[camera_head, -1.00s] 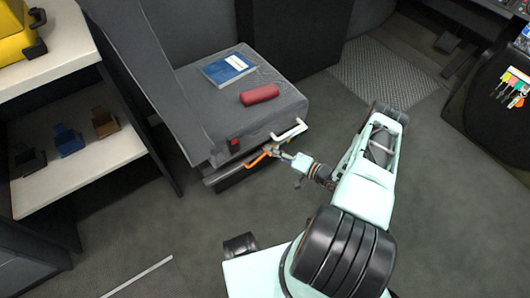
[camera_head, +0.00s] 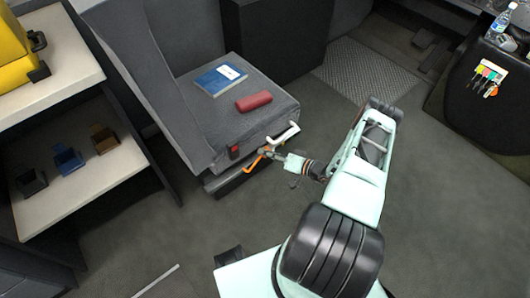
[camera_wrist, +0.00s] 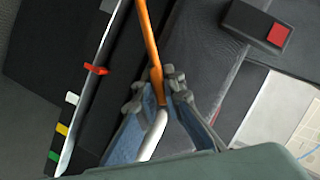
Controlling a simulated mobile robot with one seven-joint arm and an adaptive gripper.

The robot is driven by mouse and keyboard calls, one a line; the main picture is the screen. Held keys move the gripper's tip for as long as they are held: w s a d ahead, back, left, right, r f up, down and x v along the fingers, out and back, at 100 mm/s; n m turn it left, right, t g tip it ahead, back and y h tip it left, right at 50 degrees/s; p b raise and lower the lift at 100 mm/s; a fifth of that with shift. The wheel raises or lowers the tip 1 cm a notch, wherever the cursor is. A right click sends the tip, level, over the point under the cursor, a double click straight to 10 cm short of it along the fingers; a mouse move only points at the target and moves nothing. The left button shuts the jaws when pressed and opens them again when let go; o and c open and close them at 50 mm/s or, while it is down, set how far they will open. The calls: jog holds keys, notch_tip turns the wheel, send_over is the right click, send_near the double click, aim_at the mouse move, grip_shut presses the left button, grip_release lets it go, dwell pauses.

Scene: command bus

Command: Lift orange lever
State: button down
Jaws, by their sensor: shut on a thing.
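The orange lever (camera_head: 252,162) sticks out at the front lower side of the grey seat (camera_head: 222,132). In the wrist view the orange lever (camera_wrist: 148,42) runs down from the top edge into the jaws. My gripper (camera_head: 265,152) is at the lever, below the seat's front edge. In the wrist view my gripper (camera_wrist: 160,88) is shut on the lever, with its fingers on both sides of it. A white bar (camera_wrist: 153,135) shows between the fingers, in line with the lever.
A white handle (camera_head: 283,134) is just above my gripper at the seat corner. A red buckle (camera_head: 234,152) is close by, also in the wrist view (camera_wrist: 278,34). A red case (camera_head: 254,101) and blue book (camera_head: 220,80) lie on the seat. Shelves (camera_head: 105,180) stand left.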

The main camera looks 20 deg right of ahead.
jog(key=shift+a+r, duration=0.15)
jog(key=shift+r, duration=0.05)
dwell(0.4)
jog(key=c, duration=2)
grip_release()
jog(key=shift+c, duration=0.2)
jog(key=v, duration=1.2)
